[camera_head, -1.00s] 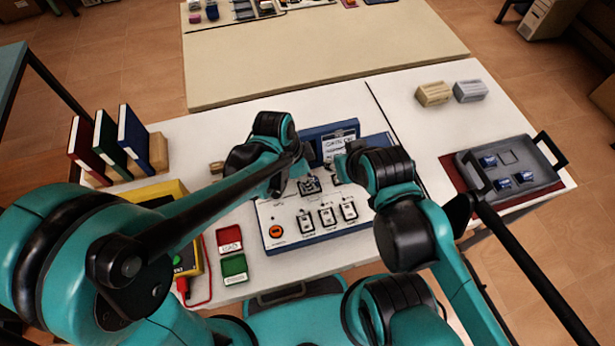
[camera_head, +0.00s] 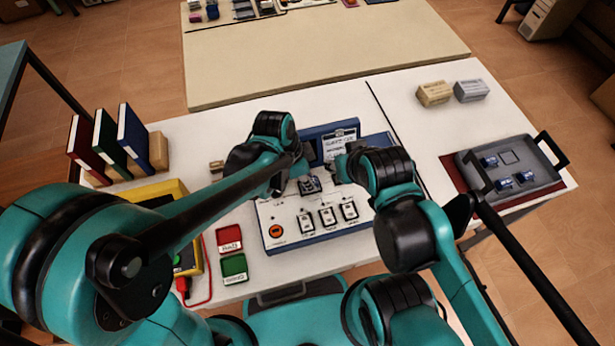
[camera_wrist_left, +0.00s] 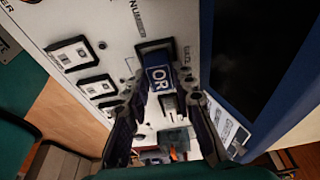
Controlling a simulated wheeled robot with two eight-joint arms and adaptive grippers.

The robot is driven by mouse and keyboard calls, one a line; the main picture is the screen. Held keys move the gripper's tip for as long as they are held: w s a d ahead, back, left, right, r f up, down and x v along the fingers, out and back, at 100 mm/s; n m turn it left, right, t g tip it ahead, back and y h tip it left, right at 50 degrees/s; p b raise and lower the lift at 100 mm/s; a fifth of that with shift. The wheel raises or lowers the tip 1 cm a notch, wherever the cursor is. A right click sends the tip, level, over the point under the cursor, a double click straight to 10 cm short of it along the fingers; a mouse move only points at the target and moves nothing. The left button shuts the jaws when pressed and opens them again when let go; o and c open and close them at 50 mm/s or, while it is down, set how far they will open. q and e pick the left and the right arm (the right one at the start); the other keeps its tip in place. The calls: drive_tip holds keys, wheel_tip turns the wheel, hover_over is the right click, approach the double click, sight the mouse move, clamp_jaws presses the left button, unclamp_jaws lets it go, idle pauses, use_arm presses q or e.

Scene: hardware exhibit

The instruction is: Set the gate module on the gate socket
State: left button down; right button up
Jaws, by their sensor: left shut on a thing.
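The gate module is a blue block marked "OR" (camera_wrist_left: 159,78) in the left wrist view. It stands between the fingers of my left gripper (camera_wrist_left: 163,97), which is shut on it. The module is at the dark gate socket (camera_wrist_left: 150,49) on the white panel; I cannot tell whether it is fully seated. In the head view the module (camera_head: 309,185) shows at the top middle of the console (camera_head: 285,213), just below my left gripper (camera_head: 304,172). My right gripper (camera_head: 340,168) is right of it, near the console's display; its fingers are too hidden to judge.
A grey tray (camera_head: 545,179) with several blue modules lies at the right. Two blocks (camera_head: 434,93) stand behind it. Books (camera_head: 133,140), a yellow box (camera_head: 172,190) and red (camera_head: 229,238) and green (camera_head: 234,268) pieces are at the left.

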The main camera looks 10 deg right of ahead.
use_arm(q)
drive_tip(key=shift+f+b, duration=0.35)
drive_tip(key=shift+f, duration=0.1)
drive_tip(key=c, duration=1.5)
unclamp_jaws()
drive_tip(key=shift+c, duration=0.2)
drive_tip(key=shift+r, duration=0.1)
drive_tip(key=p+v, duration=0.8)
drive_tip(key=v, duration=0.3)
drive_tip(key=shift+p, duration=0.3)
